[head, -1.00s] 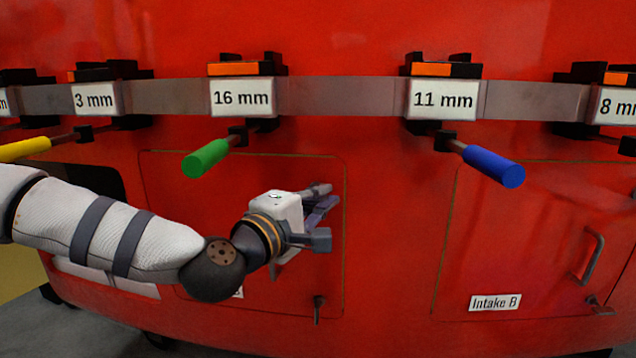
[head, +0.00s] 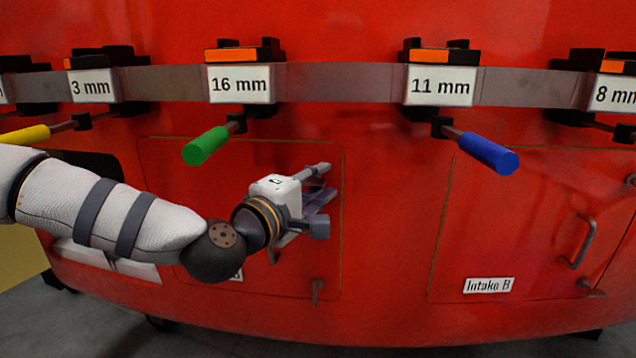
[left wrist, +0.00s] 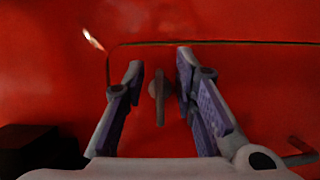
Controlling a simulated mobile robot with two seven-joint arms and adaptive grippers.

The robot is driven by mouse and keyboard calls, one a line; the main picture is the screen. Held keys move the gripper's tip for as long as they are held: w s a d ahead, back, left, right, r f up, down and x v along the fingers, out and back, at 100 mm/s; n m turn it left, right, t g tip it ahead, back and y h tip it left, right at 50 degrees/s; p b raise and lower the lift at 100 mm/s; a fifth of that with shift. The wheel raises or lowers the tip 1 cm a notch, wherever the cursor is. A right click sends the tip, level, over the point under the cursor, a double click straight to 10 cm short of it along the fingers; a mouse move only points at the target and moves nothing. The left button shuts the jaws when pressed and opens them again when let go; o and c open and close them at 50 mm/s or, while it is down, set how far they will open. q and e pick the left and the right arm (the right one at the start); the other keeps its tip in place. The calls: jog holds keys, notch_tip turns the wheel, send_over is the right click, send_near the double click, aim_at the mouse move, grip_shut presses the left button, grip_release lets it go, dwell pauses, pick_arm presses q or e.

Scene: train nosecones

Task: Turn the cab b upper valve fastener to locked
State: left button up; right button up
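My left gripper (head: 322,183) is in front of the upper right part of a red hatch panel (head: 190,165) in the head view. In the left wrist view its two fingers (left wrist: 159,88) are open. A small grey fastener (left wrist: 160,96) with a thin handle stands between them, nearer the right finger; I see no clear contact. In the head view my gripper hides this fastener. A lower fastener (head: 317,292) is at the hatch's lower right, its handle pointing down. A label on the hatch is mostly hidden by my arm. My right gripper is not in view.
Above is a grey band with size labels, with a green handle (head: 206,146) and a blue handle (head: 488,153) sticking out. A yellow handle (head: 24,135) is at the left. A hatch labelled Intake B (head: 488,285) is at the right, with a grab handle (head: 583,241).

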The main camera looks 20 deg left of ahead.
pick_arm(q)
jog(key=shift+s, duration=0.1)
jog(key=v, duration=0.7)
jog(key=shift+s, duration=0.15)
